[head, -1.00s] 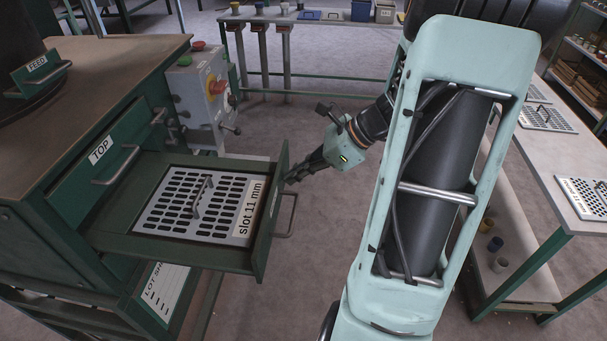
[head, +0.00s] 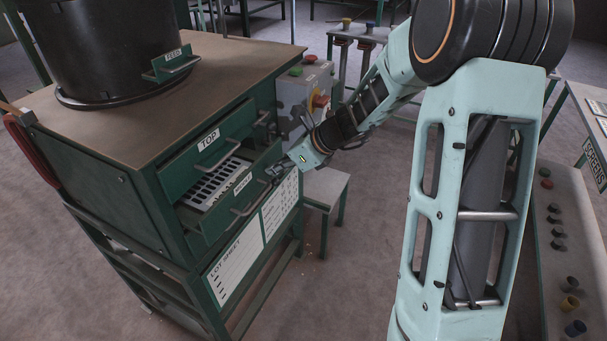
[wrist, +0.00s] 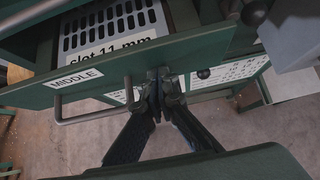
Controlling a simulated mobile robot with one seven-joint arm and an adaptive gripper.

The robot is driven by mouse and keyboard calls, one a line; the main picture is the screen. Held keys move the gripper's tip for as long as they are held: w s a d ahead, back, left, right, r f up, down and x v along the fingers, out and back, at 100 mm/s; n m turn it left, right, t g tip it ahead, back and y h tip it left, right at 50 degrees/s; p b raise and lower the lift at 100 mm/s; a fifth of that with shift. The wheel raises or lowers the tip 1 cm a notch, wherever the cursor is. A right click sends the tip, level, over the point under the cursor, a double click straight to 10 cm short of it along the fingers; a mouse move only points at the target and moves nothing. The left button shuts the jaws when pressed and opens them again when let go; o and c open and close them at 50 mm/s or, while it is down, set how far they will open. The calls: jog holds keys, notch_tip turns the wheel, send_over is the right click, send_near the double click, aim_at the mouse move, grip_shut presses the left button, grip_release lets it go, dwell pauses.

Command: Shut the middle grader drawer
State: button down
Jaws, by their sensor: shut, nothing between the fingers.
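The middle grader drawer (head: 217,224) stands part-way out of the green cabinet, below the drawer labelled TOP (head: 205,150). It holds a pale slotted screen plate (head: 213,184). In the wrist view the drawer front (wrist: 205,47) bears a MIDDLE label and a bar handle (wrist: 95,113), and the screen plate (wrist: 112,25) reads "slot 11 mm". My gripper (head: 277,170) is at the right part of the drawer front. In the wrist view my gripper (wrist: 158,82) is shut and empty, its tips at the front beside the handle's right end. Whether they touch it is unclear.
A black hopper drum (head: 105,45) with a FEED flap sits on the cabinet top (head: 120,125). A control box (head: 305,92) and a small stool (head: 327,187) stand beyond the drawer. A bench (head: 562,225) with small cups lies at the right. Floor shows between.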

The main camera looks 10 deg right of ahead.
jog(key=w+a, duration=0.1)
jog(key=a, duration=0.1)
jog(key=w+a+p, duration=0.1)
jog(key=w+a, duration=0.2)
jog(key=a, duration=0.1)
jog(key=shift+w+a, duration=0.1)
jog(key=shift+w, duration=0.15)
jog(key=shift+w+a+r, duration=0.1)
jog(key=shift+a+r, duration=0.1)
